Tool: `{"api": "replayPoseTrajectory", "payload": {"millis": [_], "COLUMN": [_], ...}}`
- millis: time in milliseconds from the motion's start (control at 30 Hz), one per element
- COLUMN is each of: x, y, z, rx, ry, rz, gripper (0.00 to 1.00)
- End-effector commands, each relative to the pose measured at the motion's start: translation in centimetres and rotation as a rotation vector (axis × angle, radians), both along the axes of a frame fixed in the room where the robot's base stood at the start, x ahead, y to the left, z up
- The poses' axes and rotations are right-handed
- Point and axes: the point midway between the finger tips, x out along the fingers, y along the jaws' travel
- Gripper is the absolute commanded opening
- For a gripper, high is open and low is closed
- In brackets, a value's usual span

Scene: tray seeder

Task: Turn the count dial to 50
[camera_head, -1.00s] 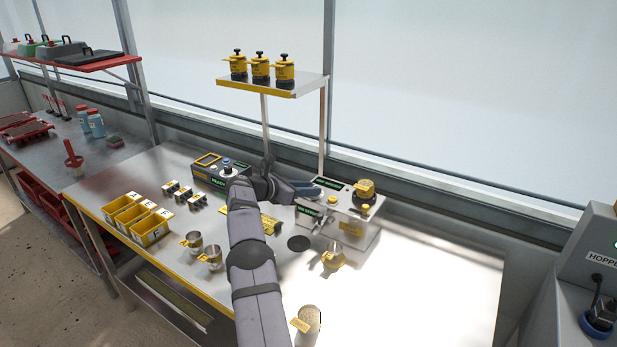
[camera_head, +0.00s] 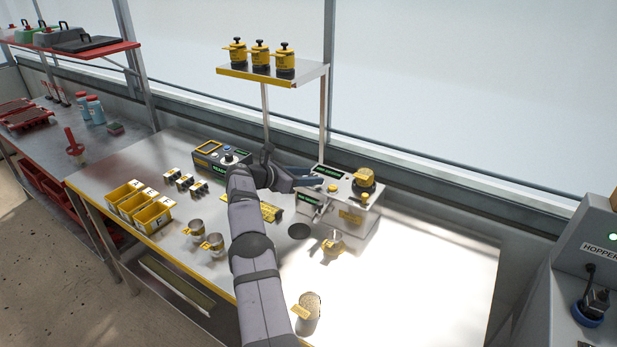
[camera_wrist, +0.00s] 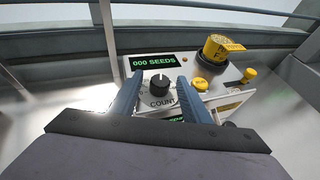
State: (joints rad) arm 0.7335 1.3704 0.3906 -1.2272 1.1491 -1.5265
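The count dial (camera_wrist: 160,84) is a black round knob on a white plate marked COUNT, on the seed counter's top. The wrist view shows a pale mark on the knob's far side. The display (camera_wrist: 154,63) behind it reads 000 SEEDS in green. My gripper (camera_wrist: 159,80) is open, its two blue fingers on either side of the knob; contact cannot be told. In the head view my gripper (camera_head: 306,183) reaches the left end of the seed counter (camera_head: 352,224) and hides the dial.
A yellow RUN button (camera_wrist: 200,84) and a yellow-topped hopper (camera_wrist: 218,48) are right of the dial. A second box with a green display (camera_head: 221,168) stands left of my arm. Metal cups (camera_head: 214,244) and yellow bins (camera_head: 153,216) stand at the front left.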

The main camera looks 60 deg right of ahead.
Motion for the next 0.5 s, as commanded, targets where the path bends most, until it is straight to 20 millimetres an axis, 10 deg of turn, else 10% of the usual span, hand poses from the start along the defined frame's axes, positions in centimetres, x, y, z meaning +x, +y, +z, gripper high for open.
{"api": "replayPoseTrajectory", "payload": {"millis": [500], "x": [0.5], "y": [1.2], "z": [0.3], "rx": [0.004], "ry": [0.002], "rz": [0.0], "gripper": [0.43]}}
